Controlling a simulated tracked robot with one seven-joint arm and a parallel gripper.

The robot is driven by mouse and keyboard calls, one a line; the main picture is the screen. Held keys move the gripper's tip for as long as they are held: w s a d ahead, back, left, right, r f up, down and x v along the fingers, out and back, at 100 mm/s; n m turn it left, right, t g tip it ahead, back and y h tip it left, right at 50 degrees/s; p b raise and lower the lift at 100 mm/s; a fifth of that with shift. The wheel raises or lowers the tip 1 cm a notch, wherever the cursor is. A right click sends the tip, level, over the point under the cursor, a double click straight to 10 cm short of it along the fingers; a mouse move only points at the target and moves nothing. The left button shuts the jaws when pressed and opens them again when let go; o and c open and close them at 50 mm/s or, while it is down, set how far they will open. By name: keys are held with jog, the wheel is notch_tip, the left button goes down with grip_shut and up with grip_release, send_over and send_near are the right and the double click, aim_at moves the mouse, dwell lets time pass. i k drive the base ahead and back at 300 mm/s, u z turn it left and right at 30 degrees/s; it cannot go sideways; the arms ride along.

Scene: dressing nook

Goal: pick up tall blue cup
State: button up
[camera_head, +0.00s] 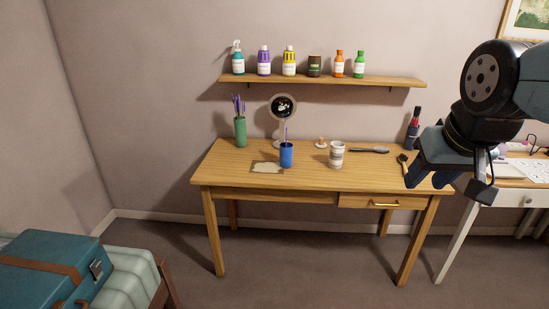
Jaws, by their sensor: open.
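A blue cup (286,155) stands upright on the wooden table (230,174), left of the table's middle. A thin purple stick shows above its rim. A small pale mat or cloth (267,168) lies beside its base at the left. My gripper (428,182) hangs at the right, in front of the table's right end, with its fingers pointing down and to the left. It is open and appears empty. It is well apart from the blue cup, and nothing hides the cup.
A green vase (240,132) with purple stems and a round mirror (283,118) stand behind the cup. A pale patterned cup (336,154) and a dark brush (369,150) lie to its right. A shelf (320,80) with several bottles hangs above. The table's front left is clear.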

aim_at(286, 153)
jog(key=z, duration=0.05)
jog(key=i, duration=1)
jog(key=u, duration=0.1)
